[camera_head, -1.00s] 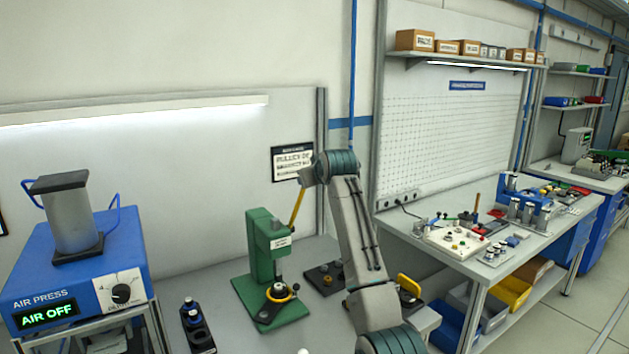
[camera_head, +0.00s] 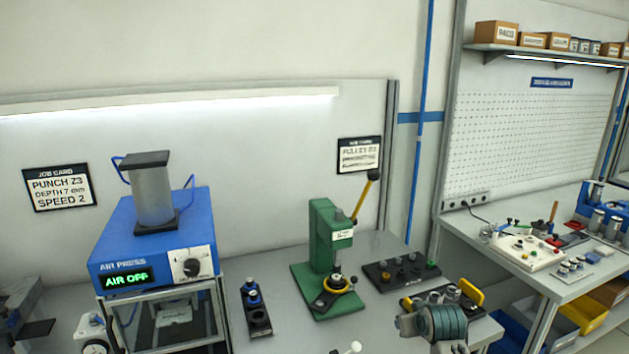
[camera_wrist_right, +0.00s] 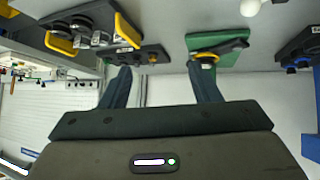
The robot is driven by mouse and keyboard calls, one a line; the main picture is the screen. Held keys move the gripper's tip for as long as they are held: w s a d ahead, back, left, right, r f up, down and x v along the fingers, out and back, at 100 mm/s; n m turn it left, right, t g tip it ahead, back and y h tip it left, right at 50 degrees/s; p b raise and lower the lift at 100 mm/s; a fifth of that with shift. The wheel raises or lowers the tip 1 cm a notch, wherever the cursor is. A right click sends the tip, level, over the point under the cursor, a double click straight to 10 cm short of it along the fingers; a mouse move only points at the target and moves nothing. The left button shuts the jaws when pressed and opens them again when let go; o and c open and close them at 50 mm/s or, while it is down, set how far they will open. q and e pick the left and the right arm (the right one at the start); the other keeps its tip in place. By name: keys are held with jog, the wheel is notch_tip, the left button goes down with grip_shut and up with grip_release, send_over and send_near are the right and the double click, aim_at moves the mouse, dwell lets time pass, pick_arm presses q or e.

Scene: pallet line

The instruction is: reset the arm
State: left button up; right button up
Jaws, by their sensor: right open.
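My right arm shows in the head view only as a link with a teal-ringed joint at the bottom right, in front of the bench. Its gripper is outside that view. In the right wrist view my right gripper (camera_wrist_right: 160,90) is open, with its two dark fingers wide apart and nothing between them. Beyond the fingers are the green press base (camera_wrist_right: 226,50) and a dark tray of parts (camera_wrist_right: 140,56). I cannot tell how far they are from the fingertips. My left gripper does not show.
The green arbor press (camera_head: 328,250) with a yellow lever stands mid-bench. The blue air press (camera_head: 155,245) reads AIR OFF at left. A dark holder (camera_head: 255,312) stands between them. A dark tray (camera_head: 402,272) and a yellow-handled fixture (camera_head: 470,292) lie right of the press. A second bench (camera_head: 540,285) stands further right.

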jog(key=s+d+f+g, duration=0.15)
jog(key=s+f, duration=0.45)
jog(key=s, duration=0.6)
jog(key=s+d+f+g, duration=0.1)
jog(key=s+f+g, duration=0.1)
jog(key=s+f, duration=0.65)
jog(key=s+r+g, duration=0.2)
jog(key=s+r, duration=0.1)
jog(key=s, duration=2)
notch_tip(320, 180, down, 33)
jog(key=d+m+g+b, duration=0.1)
jog(key=d+b, duration=0.2)
jog(key=s+d+f+g+b, duration=0.1)
jog(key=s+f+b, duration=0.2)
jog(key=s+f, duration=1.5)
notch_tip(320, 180, down, 5)
jog(key=shift+s+r+h, duration=0.2)
jog(key=shift+s+h, duration=0.05)
jog(key=shift+h, duration=0.05)
jog(key=shift+g, duration=0.25)
